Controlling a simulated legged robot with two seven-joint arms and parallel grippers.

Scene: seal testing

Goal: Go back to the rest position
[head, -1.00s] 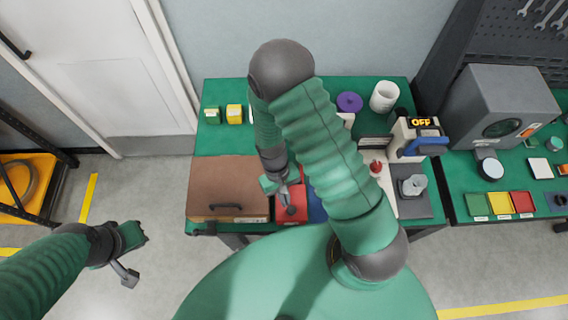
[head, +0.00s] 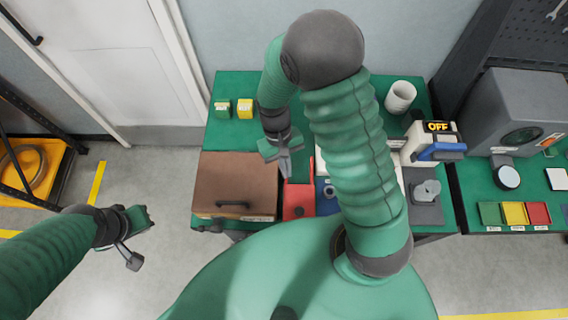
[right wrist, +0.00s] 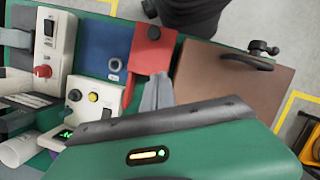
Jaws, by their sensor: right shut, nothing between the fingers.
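My right gripper (head: 285,165) hangs above the green workbench, beside the brown box's right edge and near the red tray. Its grey fingers are together and empty; they also show in the right wrist view (right wrist: 157,95). My left gripper (head: 138,222) is out over the floor at the left, clear of the bench. It is small and seen at an angle, so its jaw state is unclear. My right arm crosses the middle of the bench and hides part of it.
A brown box (head: 237,185) with a black handle, a red tray (head: 298,205) and a blue panel (right wrist: 105,45) line the bench front. A white cup (head: 400,97), yellow block (head: 245,108) and OFF-marked device (head: 430,145) stand behind. A shelf is at far left.

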